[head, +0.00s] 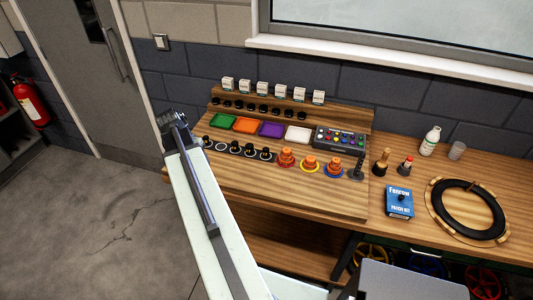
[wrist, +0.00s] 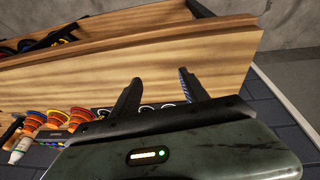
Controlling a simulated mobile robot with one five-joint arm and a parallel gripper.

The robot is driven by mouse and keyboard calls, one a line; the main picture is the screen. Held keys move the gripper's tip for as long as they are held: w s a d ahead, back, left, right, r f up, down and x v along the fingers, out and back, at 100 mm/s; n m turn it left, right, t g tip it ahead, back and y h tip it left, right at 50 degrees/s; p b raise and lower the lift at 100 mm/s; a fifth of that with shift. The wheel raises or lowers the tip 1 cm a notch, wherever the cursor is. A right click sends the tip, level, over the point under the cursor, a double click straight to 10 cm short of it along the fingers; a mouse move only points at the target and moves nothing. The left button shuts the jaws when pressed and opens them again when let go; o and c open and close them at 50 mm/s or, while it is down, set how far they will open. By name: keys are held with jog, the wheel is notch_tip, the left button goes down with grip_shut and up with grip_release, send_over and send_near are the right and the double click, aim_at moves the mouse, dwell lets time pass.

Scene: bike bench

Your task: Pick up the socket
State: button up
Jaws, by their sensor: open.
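I cannot tell for sure which thing is the socket. Small dark upright pieces (head: 235,147) stand in a row on white-ringed spots at the front left of the wooden bench board. Another row of small black pieces (head: 251,107) sits on the step behind. My gripper (head: 176,118) is at the board's left end in the head view, apart from both rows. In the wrist view my gripper (wrist: 157,78) has its two fingers spread with nothing between them. White rings (wrist: 170,105) show partly behind the gripper there; the gripper body hides much of that row.
Green (head: 222,119), orange, purple and white trays lie mid-board, beside a button box (head: 339,138). Orange cones (head: 286,158) stand in front. A blue box (head: 399,203), bottle (head: 430,141) and tyre (head: 468,209) are to the right. Open floor (head: 80,220) lies left.

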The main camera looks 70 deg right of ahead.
jog(key=s+d+m+g, duration=0.1)
jog(key=s+d+m, duration=0.4)
jog(key=s+d, duration=0.8)
jog(key=m, duration=0.3)
send_near(265, 149)
notch_tip(265, 149, down, 3)
jog(key=shift+s+d+f+g+h+b, duration=0.2)
jog(key=shift+s+f+b, duration=0.05)
jog(key=shift+f+b, duration=0.35)
jog(key=shift+s+d+f+g+h+b, duration=0.2)
jog(key=shift+s+f+b, duration=0.1)
jog(key=shift+f+b, duration=0.25)
jog(key=b+x, duration=0.1)
jog(key=x, duration=0.1)
jog(key=b+x, duration=0.1)
jog(key=b, duration=0.1)
jog(key=b+x, duration=0.2)
jog(key=shift+w+d+f, duration=0.2)
jog(key=shift+d+f, duration=0.05)
jog(key=shift+r, duration=0.2)
grip_shut()
